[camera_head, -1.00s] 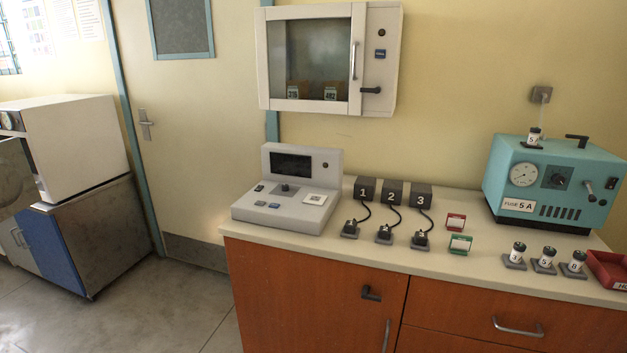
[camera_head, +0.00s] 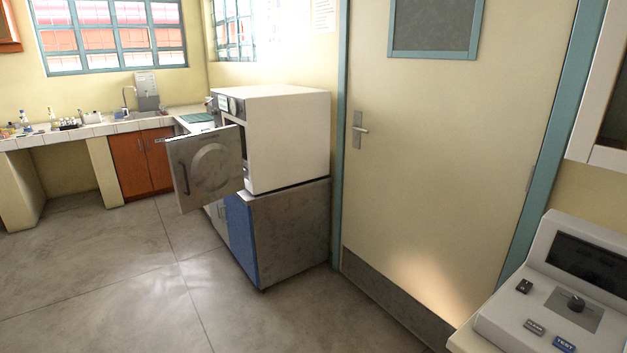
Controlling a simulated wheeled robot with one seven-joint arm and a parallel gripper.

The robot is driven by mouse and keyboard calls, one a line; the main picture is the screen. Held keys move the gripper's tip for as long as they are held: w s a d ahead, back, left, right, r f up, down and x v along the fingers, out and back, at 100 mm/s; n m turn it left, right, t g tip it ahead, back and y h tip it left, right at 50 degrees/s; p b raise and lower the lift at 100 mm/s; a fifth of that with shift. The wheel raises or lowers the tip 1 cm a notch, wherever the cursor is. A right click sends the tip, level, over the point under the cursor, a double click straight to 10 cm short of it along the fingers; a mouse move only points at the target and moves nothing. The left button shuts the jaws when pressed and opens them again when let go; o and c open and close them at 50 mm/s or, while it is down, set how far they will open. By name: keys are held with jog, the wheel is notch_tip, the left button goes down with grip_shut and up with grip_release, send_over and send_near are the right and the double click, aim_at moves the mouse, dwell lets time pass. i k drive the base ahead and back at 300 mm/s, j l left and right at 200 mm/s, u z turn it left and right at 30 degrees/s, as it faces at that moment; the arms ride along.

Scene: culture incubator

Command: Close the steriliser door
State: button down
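The steriliser (camera_head: 290,140) is a white box on a low cabinet, left of the room door. Its grey steriliser door (camera_head: 192,178) stands wide open, swung out toward the left. The door's face has a round raised plate (camera_head: 212,166) and a dark vertical handle (camera_head: 184,179) near its left edge. The chamber opening shows only as a thin dark strip behind the door. My gripper is not in view.
The cabinet (camera_head: 290,230) under the steriliser has a blue side panel. A grey console (camera_head: 560,310) on a counter is at the lower right. The closed room door (camera_head: 450,150) is in the middle. Open floor (camera_head: 110,270) lies in front and left. A tiled bench (camera_head: 90,130) runs behind.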

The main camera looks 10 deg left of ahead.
aim_at(206, 167)
jog(key=i+j+u, duration=0.2)
jog(key=i+u, duration=0.55)
jog(key=i, duration=0.15)
jog(key=i+u, duration=0.35)
jog(key=i, duration=0.15)
